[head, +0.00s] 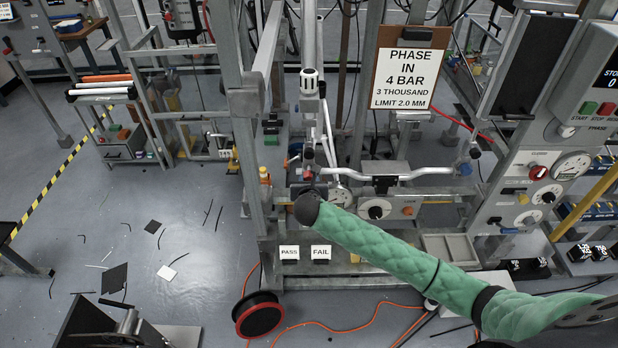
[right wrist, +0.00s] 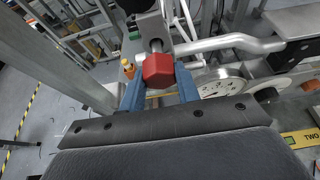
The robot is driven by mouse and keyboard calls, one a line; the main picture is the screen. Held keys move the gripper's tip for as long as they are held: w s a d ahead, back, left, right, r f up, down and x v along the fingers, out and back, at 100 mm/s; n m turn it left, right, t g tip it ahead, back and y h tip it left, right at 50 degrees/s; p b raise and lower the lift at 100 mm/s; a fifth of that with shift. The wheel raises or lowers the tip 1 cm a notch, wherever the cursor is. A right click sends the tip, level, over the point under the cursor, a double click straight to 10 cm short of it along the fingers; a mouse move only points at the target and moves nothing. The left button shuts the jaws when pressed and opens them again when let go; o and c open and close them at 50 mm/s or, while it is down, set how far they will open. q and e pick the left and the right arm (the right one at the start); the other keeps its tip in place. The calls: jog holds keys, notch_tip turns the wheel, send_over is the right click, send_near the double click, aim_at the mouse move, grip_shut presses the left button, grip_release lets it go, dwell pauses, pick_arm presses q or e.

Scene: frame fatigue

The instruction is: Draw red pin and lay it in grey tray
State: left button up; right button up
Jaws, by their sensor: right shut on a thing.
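The red pin (right wrist: 158,70) has a hexagonal red head and sits between the two blue fingers of my right gripper (right wrist: 157,88) in the right wrist view. The gripper is shut on the head. A short silver shank shows above the head and runs into a grey metal fitting (right wrist: 150,28). In the head view a small bit of the red pin (head: 307,174) shows just beyond my right wrist, which mostly hides the gripper. The grey tray (head: 450,250) lies on the bench to the right, beyond my green-sleeved forearm, and looks empty. My left gripper is not in view.
A round dial (right wrist: 221,84) and a silver bent bar (head: 425,173) are close right of the pin. A steel upright (head: 245,150) stands left of it. PASS (head: 289,253) and FAIL (head: 321,253) signs stand at the bench front. An orange cable and a reel (head: 258,314) lie below.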

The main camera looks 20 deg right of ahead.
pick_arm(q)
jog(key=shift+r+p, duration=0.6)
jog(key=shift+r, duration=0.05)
pick_arm(e)
jog(key=shift+s+a, duration=0.2)
jog(key=shift+s, duration=0.45)
jog(key=shift+s+a, duration=0.15)
jog(key=shift+s, duration=0.5)
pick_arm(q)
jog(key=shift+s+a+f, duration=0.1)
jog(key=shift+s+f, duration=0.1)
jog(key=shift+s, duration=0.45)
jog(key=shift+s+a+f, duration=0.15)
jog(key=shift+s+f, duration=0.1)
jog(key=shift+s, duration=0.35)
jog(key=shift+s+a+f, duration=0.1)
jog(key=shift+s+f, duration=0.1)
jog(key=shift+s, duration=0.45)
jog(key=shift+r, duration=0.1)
pick_arm(e)
jog(key=shift+s+a, duration=0.1)
jog(key=shift+s, duration=0.15)
pick_arm(q)
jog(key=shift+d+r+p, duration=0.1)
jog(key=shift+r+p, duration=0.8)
jog(key=shift+p, duration=0.1)
pick_arm(e)
jog(key=s, duration=0.2)
jog(key=s+a, duration=0.1)
jog(key=shift+s, duration=0.35)
